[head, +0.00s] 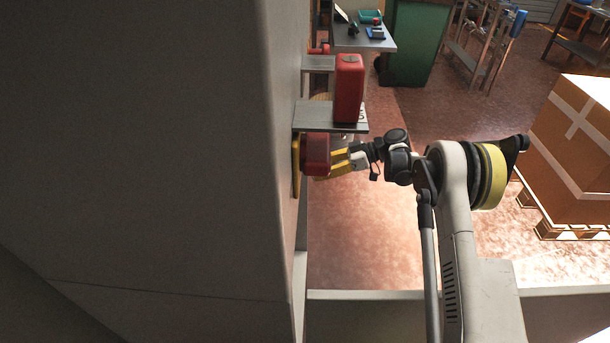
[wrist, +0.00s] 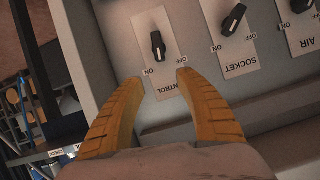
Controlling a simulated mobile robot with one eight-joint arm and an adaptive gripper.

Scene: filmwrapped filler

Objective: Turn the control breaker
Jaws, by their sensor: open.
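The control breaker knob (wrist: 158,45) is a small black rotary switch on a white label plate in the wrist view. ON is printed at its lower left and OFF at its lower right, and the CONTROL lettering below is partly covered by a finger. The knob stands nearly vertical in the picture; which setting it points to is unclear. My gripper (wrist: 158,80) is open, with two yellow fingers either side of the label's lower end, and the knob lies ahead of the tips, apart from them. In the head view my gripper (head: 335,162) is beside a red part on the cabinet side.
The SOCKET knob (wrist: 233,20) and AIR knob (wrist: 300,5) sit to the right on the same panel. In the head view, a red box (head: 349,88) stands on a small ledge above my gripper, beside the large grey cabinet (head: 150,150). Cartons (head: 575,150) stand at right.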

